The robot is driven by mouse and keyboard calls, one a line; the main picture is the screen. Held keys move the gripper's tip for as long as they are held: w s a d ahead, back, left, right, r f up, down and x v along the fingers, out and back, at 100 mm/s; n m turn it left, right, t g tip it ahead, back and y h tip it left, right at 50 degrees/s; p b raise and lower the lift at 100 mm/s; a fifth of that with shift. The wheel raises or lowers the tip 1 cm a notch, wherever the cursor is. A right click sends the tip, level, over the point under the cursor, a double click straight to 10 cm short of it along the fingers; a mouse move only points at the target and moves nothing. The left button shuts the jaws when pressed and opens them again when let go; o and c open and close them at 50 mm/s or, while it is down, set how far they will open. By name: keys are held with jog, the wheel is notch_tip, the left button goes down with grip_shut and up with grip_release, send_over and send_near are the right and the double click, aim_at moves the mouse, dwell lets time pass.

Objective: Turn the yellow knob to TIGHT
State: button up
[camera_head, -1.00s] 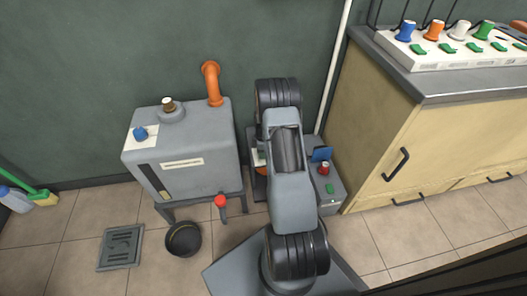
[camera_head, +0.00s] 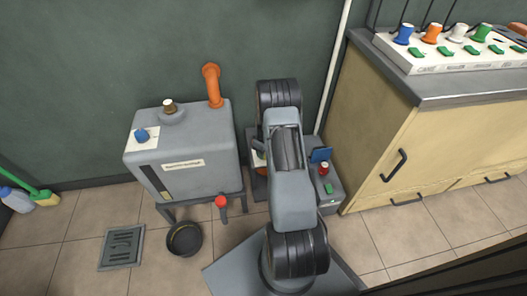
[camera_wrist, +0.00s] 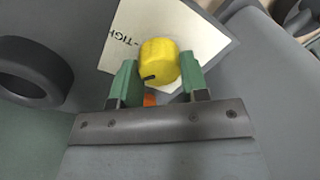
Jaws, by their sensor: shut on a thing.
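The yellow knob (camera_wrist: 159,62) shows in the wrist view, in front of a pale label plate (camera_wrist: 204,44) with part of the word "TIGHT" readable at its left. A short dark mark on the knob points to the lower left of the picture. My gripper (camera_wrist: 158,78) has its green fingers on both sides of the knob and is shut on it. In the head view the knob and my gripper are hidden behind my arm.
A grey tank (camera_head: 190,150) with an orange pipe (camera_head: 212,86) stands left of my arm. A black bowl (camera_head: 184,239) is on the floor below it. A grey machine with a red knob (camera_head: 324,168) is partly behind my arm. A cabinet (camera_head: 410,140) stands at the right.

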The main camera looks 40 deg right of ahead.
jog(key=m, duration=0.5)
jog(key=shift+m+p, duration=0.3)
jog(key=shift+p, duration=0.1)
jog(key=m, duration=0.4)
jog(key=shift+d+m+p, duration=0.1)
jog(key=shift+m+p, duration=0.2)
jog(key=shift+m, duration=0.4)
jog(key=o, duration=0.9)
jog(key=r+p, duration=0.2)
jog(key=r, duration=0.5)
jog(key=r+p, duration=0.2)
jog(key=r, duration=0.4)
jog(key=shift+s+d+r, duration=0.2)
jog(key=shift+r, duration=0.2)
